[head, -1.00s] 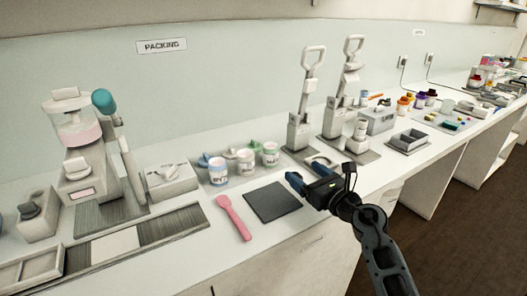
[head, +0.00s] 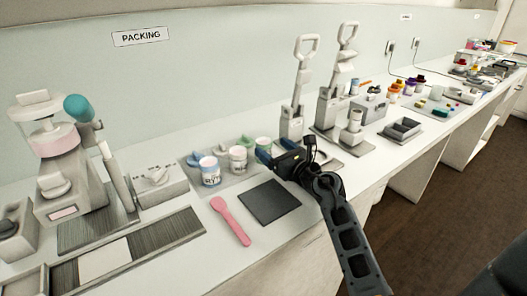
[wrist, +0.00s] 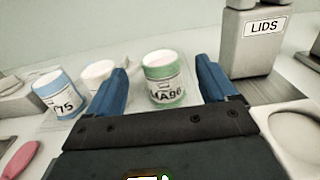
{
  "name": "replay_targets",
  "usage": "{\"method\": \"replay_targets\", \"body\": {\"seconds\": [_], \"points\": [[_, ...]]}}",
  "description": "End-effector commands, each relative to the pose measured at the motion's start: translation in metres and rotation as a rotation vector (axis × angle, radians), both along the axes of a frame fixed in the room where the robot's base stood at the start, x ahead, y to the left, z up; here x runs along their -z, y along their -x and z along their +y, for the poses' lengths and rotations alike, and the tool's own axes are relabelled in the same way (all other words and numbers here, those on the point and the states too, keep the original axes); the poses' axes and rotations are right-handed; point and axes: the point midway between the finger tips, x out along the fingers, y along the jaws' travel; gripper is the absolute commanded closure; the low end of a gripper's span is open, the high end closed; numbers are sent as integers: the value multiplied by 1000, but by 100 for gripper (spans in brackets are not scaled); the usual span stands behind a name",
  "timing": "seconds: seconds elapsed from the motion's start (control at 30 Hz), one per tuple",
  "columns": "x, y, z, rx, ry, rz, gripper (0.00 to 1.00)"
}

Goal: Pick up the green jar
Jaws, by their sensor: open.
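The green jar (wrist: 163,79) is a white-labelled jar with green bands, upright on a pale mat. In the wrist view it stands ahead of my gripper (wrist: 162,85), between the two blue fingers but beyond them. In the head view the green jar (head: 263,144) is the rightmost of three jars, its lower part partly hidden by my gripper (head: 268,157). My gripper is open and empty.
A blue jar (head: 210,172) and a pinkish-white jar (head: 238,160) stand left of it. A pink spatula (head: 231,221) and dark square mat (head: 269,202) lie in front. A LIDS dispenser (wrist: 252,45) stands close on the right.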

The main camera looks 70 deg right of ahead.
Motion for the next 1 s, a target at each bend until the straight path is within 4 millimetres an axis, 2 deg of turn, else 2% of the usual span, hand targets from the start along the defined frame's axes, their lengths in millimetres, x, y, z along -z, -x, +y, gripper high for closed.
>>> {"method": "replay_targets", "body": {"seconds": [0.17, 0.5, 0.77, 1.0], "points": [[0, -9, -6, 1, 0, 0, 15], [0, -44, -28, 1, 0, -1, 15], [0, -47, -29, 1, 0, 0, 15], [0, -47, -29, 0, 0, 0, 35]]}}
